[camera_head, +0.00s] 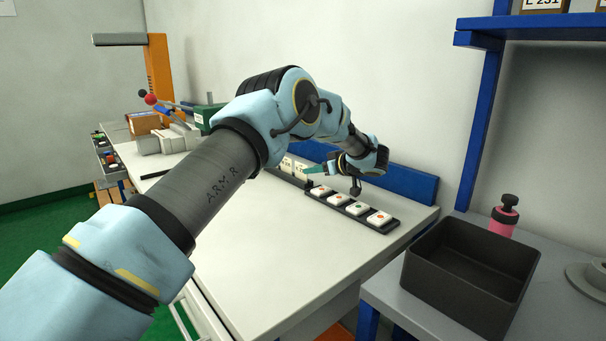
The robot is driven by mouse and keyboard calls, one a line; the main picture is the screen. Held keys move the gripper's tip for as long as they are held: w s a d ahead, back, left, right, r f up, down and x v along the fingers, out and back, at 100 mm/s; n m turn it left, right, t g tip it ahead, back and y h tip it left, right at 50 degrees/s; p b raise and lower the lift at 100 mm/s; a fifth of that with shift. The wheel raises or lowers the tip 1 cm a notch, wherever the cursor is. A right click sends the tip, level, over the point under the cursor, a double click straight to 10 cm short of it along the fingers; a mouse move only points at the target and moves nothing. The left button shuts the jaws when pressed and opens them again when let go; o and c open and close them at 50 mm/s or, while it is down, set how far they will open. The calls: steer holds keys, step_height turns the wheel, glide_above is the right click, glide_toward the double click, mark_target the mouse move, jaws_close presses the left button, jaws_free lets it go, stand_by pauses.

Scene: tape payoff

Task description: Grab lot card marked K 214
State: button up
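Small pale cards (286,163) with dark marks stand near the wall at the back of the white bench, partly hidden behind my arm. Their print is too small to read, so I cannot tell which is K 214. My gripper (332,186) is at the back of the bench, just right of these cards and over the left end of a dark strip tray. Dark finger-like parts point down there, and a teal piece juts left. I cannot make out whether it holds anything.
The dark strip tray (393,228) holds several white blocks with coloured dots. A black bin (455,280) and a pink bottle (502,222) stand on the grey table at right. The front of the white bench (270,255) is clear.

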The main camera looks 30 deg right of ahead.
mark_target(301, 169)
steer(key=shift+r+p+x, duration=0.2)
steer(key=shift+p+x, duration=0.35)
steer(key=shift+x, duration=1.25)
steer(key=shift+r+p+x, duration=0.2)
steer(key=shift+p+x, duration=0.3)
steer(key=shift+x, duration=1.25)
steer(key=shift+w, duration=0.25)
jaws_close()
